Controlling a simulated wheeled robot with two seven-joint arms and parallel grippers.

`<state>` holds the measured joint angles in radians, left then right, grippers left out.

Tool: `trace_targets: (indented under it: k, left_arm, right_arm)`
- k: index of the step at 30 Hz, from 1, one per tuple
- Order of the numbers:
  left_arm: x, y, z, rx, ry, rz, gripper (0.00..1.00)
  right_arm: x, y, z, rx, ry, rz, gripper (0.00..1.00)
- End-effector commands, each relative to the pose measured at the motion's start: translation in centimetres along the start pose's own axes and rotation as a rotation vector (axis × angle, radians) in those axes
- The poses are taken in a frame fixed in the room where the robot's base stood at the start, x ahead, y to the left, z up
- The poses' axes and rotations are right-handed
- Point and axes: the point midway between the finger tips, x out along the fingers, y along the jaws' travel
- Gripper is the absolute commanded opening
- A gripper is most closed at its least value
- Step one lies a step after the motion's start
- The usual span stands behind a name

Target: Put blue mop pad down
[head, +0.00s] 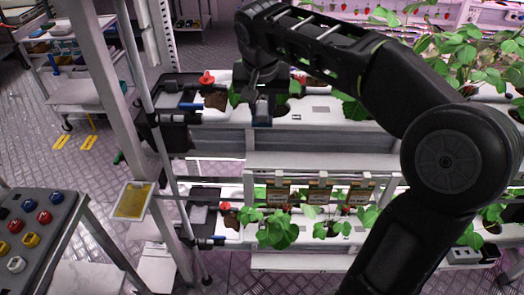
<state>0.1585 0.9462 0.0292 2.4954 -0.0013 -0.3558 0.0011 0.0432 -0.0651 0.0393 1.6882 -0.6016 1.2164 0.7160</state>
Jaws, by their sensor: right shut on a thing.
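My right gripper (262,108) reaches in from the right on its black arm and points down over the upper white rack trough. It is shut on a small dark-blue piece, which I take to be the blue mop pad (262,117). Most of the pad is hidden by the fingers, and its outline is hard to make out. I cannot tell whether it touches the trough. My left gripper is not in view.
The upper trough (340,112) and lower trough (345,232) carry leafy plants. A red knob (207,78) and a black end box stand left of the gripper. A metal post rises at left. A button panel (30,225) is at lower left, and a cart (85,90) stands behind.

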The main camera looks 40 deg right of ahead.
Motion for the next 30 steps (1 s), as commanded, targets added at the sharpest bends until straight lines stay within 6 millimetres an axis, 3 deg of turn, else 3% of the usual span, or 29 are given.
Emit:
trace_targets:
  k: [6, 10, 14, 24, 30]
  left_arm:
    - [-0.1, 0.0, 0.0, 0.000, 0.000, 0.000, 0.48]
    - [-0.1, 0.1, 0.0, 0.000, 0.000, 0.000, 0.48]
    - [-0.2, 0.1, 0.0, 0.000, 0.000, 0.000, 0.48]
    - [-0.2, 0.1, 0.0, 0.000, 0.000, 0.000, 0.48]
    - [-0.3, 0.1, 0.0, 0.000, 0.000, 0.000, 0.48]
  right_arm:
    - [5.6, 0.1, 2.4, -0.001, -0.004, 0.002, 0.00]
    - [7.9, 0.0, 3.4, -0.001, -0.002, 0.001, 0.00]
    - [8.9, 0.0, 3.7, 0.000, 0.000, -0.001, 0.00]
    - [9.2, 0.0, 3.8, 0.000, 0.000, 0.000, 0.00]
    - [11.5, 0.1, 4.8, 0.000, -0.002, 0.001, 0.00]
